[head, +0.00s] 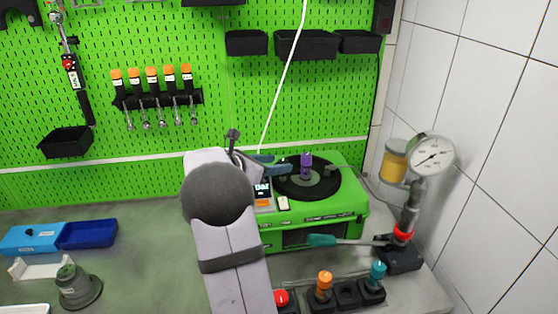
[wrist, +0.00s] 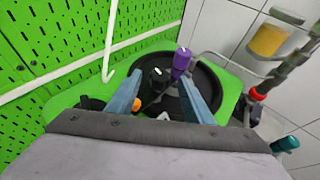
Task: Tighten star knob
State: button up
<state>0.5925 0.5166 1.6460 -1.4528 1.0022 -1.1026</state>
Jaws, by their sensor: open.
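The green tester box (head: 315,223) stands on the bench with a round black dish (head: 325,190) on top. A purple-capped part (head: 306,160) stands upright at the dish; it also shows in the wrist view (wrist: 181,62). A small black knob-like part (wrist: 157,74) shows beside it in the wrist view; I cannot tell for certain whether this is the star knob. My gripper (head: 277,165) is open above the left part of the dish. In the wrist view its blue-grey fingers (wrist: 162,82) stand apart on either side of the black part, with nothing visibly gripped.
A pressure gauge (head: 432,157) with a yellow reservoir (head: 394,162) and teal-handled lever (head: 322,240) stands right of the box. Orange (head: 324,283) and teal (head: 377,272) topped parts sit in front. A green pegboard (head: 140,60) rises behind. A white cable (head: 283,78) hangs near my gripper.

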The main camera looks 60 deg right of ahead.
jog(key=shift+x, duration=1)
jog(key=c, duration=1)
jog(key=shift+c, duration=0.2)
jog(key=shift+w+r+m+g+p, duration=0.15)
jog(key=shift+m+g+p, duration=0.15)
jog(key=shift+p, duration=0.45)
jog(key=shift+w+m+g+y+p, duration=0.15)
jog(key=shift+m+g+y+p, duration=0.35)
jog(key=shift+m+g+p, duration=0.6)
jog(key=shift+w+d+m+g+y+p, duration=0.1)
jog(key=shift+m+g+y+p, duration=0.4)
jog(key=shift+m+g+p, duration=0.65)
jog(key=shift+m+g+y+p, duration=0.45)
jog(key=shift+g+p, duration=0.2)
jog(key=shift+p, duration=0.15)
jog(key=o, duration=1)
